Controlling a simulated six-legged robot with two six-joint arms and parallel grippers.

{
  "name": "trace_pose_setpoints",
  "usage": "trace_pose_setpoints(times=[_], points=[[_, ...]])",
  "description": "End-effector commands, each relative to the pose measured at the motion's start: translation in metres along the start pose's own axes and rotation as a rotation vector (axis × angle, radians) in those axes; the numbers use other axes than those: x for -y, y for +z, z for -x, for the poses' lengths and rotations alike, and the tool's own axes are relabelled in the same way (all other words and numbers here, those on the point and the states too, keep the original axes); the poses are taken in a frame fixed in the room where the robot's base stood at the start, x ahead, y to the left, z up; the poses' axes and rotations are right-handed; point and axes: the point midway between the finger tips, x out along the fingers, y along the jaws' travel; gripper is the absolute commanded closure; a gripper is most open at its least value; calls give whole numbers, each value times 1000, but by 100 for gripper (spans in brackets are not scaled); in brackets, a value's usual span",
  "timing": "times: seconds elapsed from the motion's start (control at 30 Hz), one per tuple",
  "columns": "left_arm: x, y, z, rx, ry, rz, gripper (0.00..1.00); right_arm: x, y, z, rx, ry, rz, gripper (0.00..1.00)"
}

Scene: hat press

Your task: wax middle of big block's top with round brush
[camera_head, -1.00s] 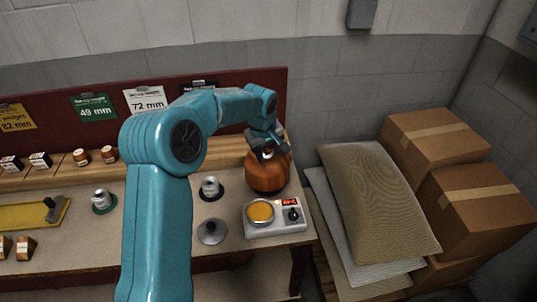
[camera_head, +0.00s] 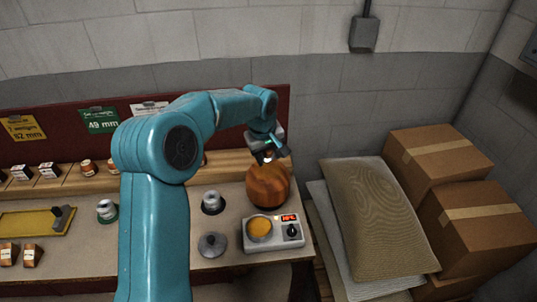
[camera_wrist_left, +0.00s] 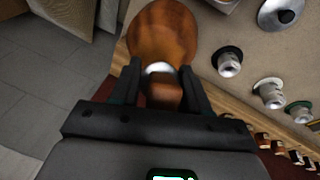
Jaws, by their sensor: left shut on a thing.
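The big block (camera_head: 268,187) is a rounded brown wooden block near the bench's right end. It also shows at the top of the left wrist view (camera_wrist_left: 163,30). My left gripper (camera_head: 268,157) is just above the block's top. In the left wrist view its fingers (camera_wrist_left: 165,88) are shut on a brown wooden handle, which I take to be the round brush (camera_wrist_left: 164,94). A pale band shows at the brush's far end, over the block's near edge. Its bristles are hidden, so I cannot tell whether they touch. My right gripper is not in view.
A pot of amber wax (camera_head: 260,228) sits on a heater with a red display (camera_head: 289,218), in front of the block. A grey lid (camera_head: 212,245) and a grey spool-like piece (camera_head: 212,201) stand left of it. Sacks (camera_head: 385,215) and cartons (camera_head: 435,160) lie to the right.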

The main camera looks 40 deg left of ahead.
Motion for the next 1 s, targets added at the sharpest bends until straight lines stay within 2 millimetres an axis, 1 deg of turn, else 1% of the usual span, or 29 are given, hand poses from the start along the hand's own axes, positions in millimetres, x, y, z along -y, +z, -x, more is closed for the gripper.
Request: trace_pose_setpoints(times=[0.5, 0.8, 1.0], points=[[-1, 0, 0, -1, 1, 0, 86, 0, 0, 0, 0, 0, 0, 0], [-16, 5, -8, 0, 3, -2, 86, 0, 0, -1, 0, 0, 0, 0], [-16, 5, -8, 0, 4, -1, 86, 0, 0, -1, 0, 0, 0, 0]])
